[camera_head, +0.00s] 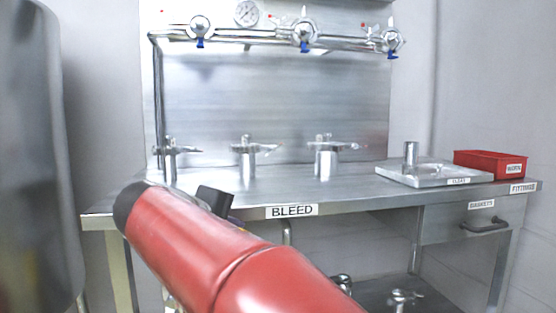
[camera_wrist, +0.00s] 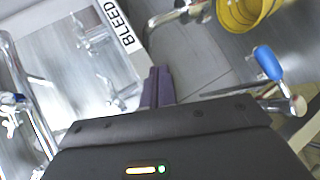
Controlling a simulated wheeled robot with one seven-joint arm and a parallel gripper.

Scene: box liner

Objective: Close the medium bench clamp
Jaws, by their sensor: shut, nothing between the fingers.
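Three bench clamps on short metal posts stand in a row on the steel bench (camera_head: 290,190) in the head view. They grow in size from the left clamp (camera_head: 172,150) through the middle clamp (camera_head: 247,150), which looks like the medium one, to the right clamp (camera_head: 328,150). Whether the middle clamp's handle is fully down is too small to tell. My gripper (camera_wrist: 158,85) shows in the wrist view with its dark fingers together and empty, near the bench edge by the BLEED label (camera_wrist: 125,28).
A tray (camera_head: 430,173) with a post and a red bin (camera_head: 490,163) sit at the bench's right. Pipes with blue-handled valves (camera_head: 303,36) run above. The wrist view shows a yellow bucket (camera_wrist: 240,14) and a blue-handled valve (camera_wrist: 268,63) at right.

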